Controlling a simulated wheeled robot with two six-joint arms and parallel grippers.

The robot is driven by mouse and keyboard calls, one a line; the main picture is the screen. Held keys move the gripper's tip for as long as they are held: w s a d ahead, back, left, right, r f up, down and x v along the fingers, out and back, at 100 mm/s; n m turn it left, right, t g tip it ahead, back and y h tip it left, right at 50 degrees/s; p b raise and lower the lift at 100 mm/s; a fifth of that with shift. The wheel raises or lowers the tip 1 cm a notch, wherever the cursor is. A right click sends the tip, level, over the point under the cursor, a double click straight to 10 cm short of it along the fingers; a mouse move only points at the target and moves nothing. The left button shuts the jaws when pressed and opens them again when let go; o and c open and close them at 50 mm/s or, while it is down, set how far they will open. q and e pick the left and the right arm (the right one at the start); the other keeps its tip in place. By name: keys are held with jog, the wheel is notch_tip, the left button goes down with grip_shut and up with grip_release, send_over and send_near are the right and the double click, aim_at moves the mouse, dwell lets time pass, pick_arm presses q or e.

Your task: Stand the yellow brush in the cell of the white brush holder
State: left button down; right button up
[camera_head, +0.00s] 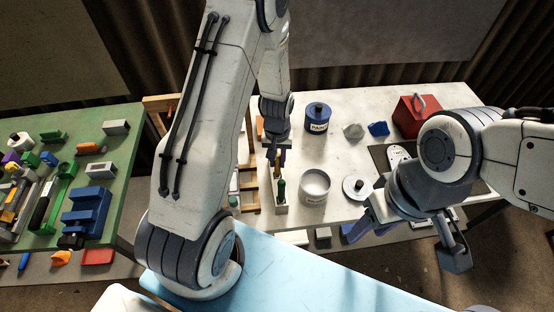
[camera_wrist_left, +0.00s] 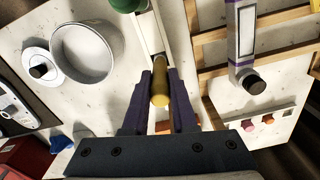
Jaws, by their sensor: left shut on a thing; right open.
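My left gripper (camera_head: 278,158) is shut on the yellow brush (camera_head: 277,172), just above the white brush holder (camera_head: 281,208). In the left wrist view the yellow handle (camera_wrist_left: 160,88) lies between the two dark fingers (camera_wrist_left: 160,98). The holder's pale wall (camera_wrist_left: 148,35) runs beyond it in that view. A green-handled thing (camera_head: 281,189) stands in the holder's near part. I cannot tell whether the brush's lower end is inside the cell. My right gripper (camera_head: 413,235) is open and empty at the table's right front.
A blue paint tin (camera_head: 318,119) and red box (camera_head: 414,116) are further back. A wooden rack (camera_head: 251,188) is close on the left. A green table (camera_head: 103,153) holds several tools.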

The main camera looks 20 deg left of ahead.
pick_arm(q)
jog(key=shift+f, duration=0.15)
jog(key=c, duration=0.6)
grip_release()
jog(key=shift+c, duration=0.2)
jog(key=shift+r, duration=0.55)
notch_tip(320, 180, up, 9)
jog(key=shift+r+b, duration=0.2)
jog(key=shift+b, duration=0.95)
jog(key=s+d+r+m+b, duration=0.1)
jog(key=s+d+r+m, duration=0.2)
jog(key=s+d, duration=0.25)
jog(key=s+d+r+m+b, duration=0.1)
jog(key=s+d+r+m, duration=0.2)
jog(key=d, duration=0.4)
jog(key=s+d+m, duration=0.2)
jog(key=s, duration=0.4)
jog(key=s+d+m+h+b, duration=0.1)
jog(key=s+d+m, duration=0.1)
jog(key=s, duration=0.5)
jog(key=shift+r+m, duration=0.45)
jog(key=shift+m, duration=0.25)
